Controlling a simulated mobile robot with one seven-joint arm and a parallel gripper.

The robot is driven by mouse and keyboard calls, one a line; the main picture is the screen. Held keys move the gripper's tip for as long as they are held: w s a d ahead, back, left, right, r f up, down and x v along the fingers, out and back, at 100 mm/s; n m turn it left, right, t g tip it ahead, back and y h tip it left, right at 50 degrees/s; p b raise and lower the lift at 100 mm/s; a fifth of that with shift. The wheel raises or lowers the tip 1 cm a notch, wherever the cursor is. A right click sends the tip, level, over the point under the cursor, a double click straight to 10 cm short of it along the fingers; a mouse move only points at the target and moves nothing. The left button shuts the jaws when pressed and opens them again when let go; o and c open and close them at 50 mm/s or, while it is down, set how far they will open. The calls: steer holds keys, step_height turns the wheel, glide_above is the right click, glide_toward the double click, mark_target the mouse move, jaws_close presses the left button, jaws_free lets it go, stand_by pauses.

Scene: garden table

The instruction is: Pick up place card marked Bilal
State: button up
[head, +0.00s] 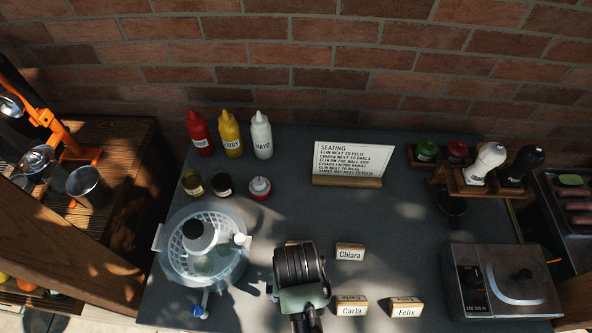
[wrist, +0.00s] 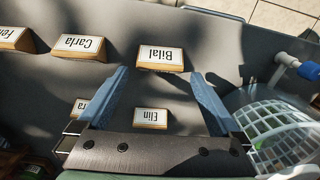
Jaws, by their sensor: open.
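The place card marked Bilal (wrist: 161,58) stands on the grey table in the wrist view, just beyond and between my fingertips. My gripper (wrist: 160,78) is open, with its two blue fingers apart and nothing held. In the head view my gripper and wrist (head: 302,290) hide the Bilal card. The card marked Elin (wrist: 151,118) shows between the fingers, nearer the palm. The card marked Carla (wrist: 80,46) stands left of Bilal in the wrist view. The card marked Chiara (head: 350,253) and the card marked Felix (head: 406,308) show in the head view.
A clear colander tub (head: 170,258) stands left of my gripper, with a blue-ended tool (head: 198,309) near it. A seating sign (head: 347,181) and sauce bottles (head: 231,136) stand at the back. A metal appliance (head: 500,281) is at the right. The table's middle is mostly clear.

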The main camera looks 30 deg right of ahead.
steer(key=shift+f+p, duration=0.65)
steer(key=shift+f, duration=2)
steer(key=c, duration=1.1)
steer(key=shift+r, duration=0.1)
